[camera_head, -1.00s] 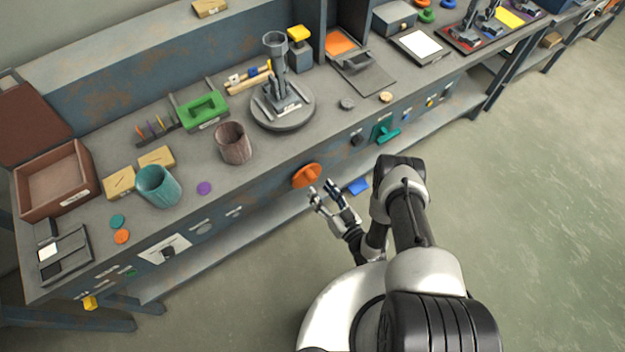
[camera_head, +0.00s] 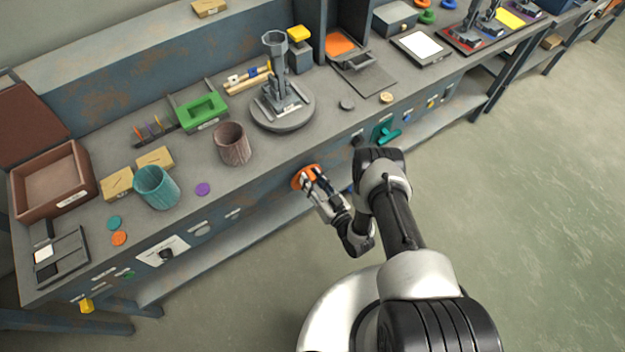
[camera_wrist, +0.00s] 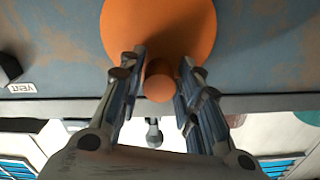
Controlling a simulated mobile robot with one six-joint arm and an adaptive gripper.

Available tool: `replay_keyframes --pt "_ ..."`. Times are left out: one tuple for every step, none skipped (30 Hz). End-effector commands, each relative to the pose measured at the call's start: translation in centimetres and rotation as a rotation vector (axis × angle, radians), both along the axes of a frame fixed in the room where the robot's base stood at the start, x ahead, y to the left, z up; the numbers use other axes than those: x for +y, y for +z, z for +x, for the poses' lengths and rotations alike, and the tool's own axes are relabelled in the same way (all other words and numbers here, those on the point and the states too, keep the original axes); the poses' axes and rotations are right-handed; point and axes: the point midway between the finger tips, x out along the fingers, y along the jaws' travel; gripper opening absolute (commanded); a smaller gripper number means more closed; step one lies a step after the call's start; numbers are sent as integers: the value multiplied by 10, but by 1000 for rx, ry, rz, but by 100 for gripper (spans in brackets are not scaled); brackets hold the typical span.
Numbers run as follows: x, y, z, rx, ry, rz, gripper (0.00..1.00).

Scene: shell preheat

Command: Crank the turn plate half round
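The turn plate (camera_head: 258,119) is a round grey disc on the bench top, with a grey upright fixture standing on it. Below it, on the bench's front face, is an orange disc crank (camera_head: 299,178), which fills the top of the wrist view (camera_wrist: 115,30). An orange peg handle (camera_wrist: 159,88) sticks out from the disc towards the wrist camera. My gripper (camera_head: 312,178) is at the orange disc. In the wrist view its two fingers (camera_wrist: 158,85) are apart, one on each side of the peg, with narrow gaps visible. The head view partly hides the peg behind the gripper.
A teal handle (camera_head: 387,137) and small knobs sit on the front face to the right. A brown cup (camera_head: 233,146), a teal cup (camera_head: 157,188) and a green block (camera_head: 203,110) stand on the bench. Floor is open at right.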

Motion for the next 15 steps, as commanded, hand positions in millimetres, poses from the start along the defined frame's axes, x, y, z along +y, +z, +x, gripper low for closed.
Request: replay_keyframes --pt "0 0 0 0 0 0 26" --pt "0 0 0 0 0 0 24" --pt "0 0 0 0 0 0 21" --pt "0 0 0 0 0 0 19" --pt "0 0 0 0 0 0 17" --pt "0 0 0 0 0 0 14" --pt "0 0 0 0 0 0 12" --pt "0 0 0 0 0 0 10" --pt "0 0 0 0 0 0 8" --pt "0 0 0 0 0 0 6" --pt "0 0 0 0 0 0 4" --pt "0 0 0 0 0 0 2" --pt "0 0 0 0 0 0 2" --pt "0 0 0 1 0 1 2" --pt "0 0 0 1 0 2 2"
